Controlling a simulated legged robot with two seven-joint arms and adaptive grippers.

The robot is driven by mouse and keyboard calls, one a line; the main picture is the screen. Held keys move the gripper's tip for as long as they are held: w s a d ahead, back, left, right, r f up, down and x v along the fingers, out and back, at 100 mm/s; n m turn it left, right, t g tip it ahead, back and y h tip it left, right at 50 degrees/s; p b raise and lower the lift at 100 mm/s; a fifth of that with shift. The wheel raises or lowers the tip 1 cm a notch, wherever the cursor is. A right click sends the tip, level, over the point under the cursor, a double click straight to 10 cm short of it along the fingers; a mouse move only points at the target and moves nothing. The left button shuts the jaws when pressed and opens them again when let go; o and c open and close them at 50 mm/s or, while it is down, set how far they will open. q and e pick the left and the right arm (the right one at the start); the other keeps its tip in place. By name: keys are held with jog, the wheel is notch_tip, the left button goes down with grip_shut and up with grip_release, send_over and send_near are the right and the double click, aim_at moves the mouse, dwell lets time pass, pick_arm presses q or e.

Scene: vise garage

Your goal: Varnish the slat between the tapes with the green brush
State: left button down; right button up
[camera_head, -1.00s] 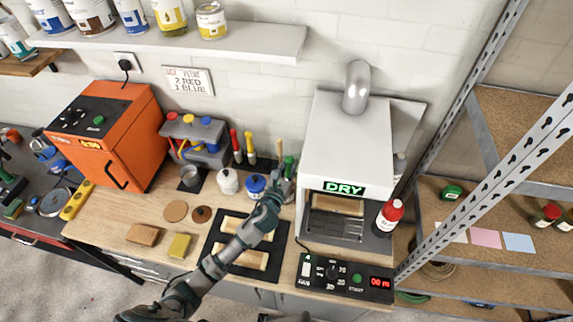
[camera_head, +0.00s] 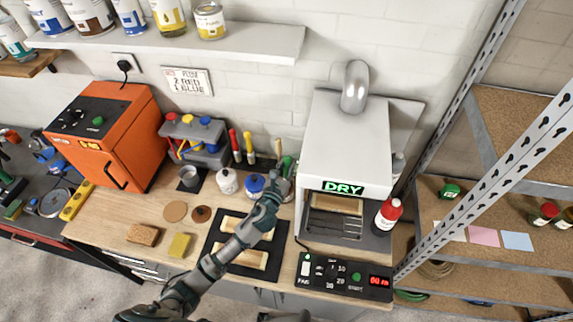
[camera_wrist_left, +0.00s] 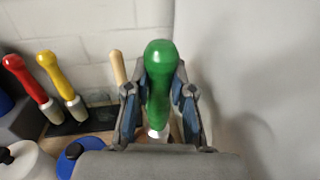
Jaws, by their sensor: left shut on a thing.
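My left gripper (camera_head: 283,172) is at the back of the bench, left of the white dryer. In the left wrist view its fingers (camera_wrist_left: 158,105) are shut around the green brush handle (camera_wrist_left: 158,75), which stands upright. The green handle also shows in the head view (camera_head: 287,163); its bristles are hidden. Two pale wooden slats (camera_head: 249,258) lie on the black mat (camera_head: 215,238), partly behind my left arm. Tape on them is too small to make out for sure. My right gripper does not show.
The dryer (camera_head: 345,140) with a lit DRY sign holds a wooden piece inside. Red (camera_wrist_left: 27,78) and yellow (camera_wrist_left: 58,75) brushes stand left of the green one. White (camera_head: 228,181) and blue (camera_head: 254,184) lidded pots stand before them. A red-capped bottle (camera_head: 388,214) is right of the dryer.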

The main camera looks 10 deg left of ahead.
pick_arm(q)
jog(key=shift+a, duration=0.7)
jog(key=shift+a+f, duration=0.1)
jog(key=shift+a, duration=0.1)
jog(key=shift+d, duration=0.65)
jog(key=shift+a+p, duration=0.3)
jog(key=shift+a, duration=0.1)
jog(key=shift+f, duration=0.1)
jog(key=shift+d, duration=0.15)
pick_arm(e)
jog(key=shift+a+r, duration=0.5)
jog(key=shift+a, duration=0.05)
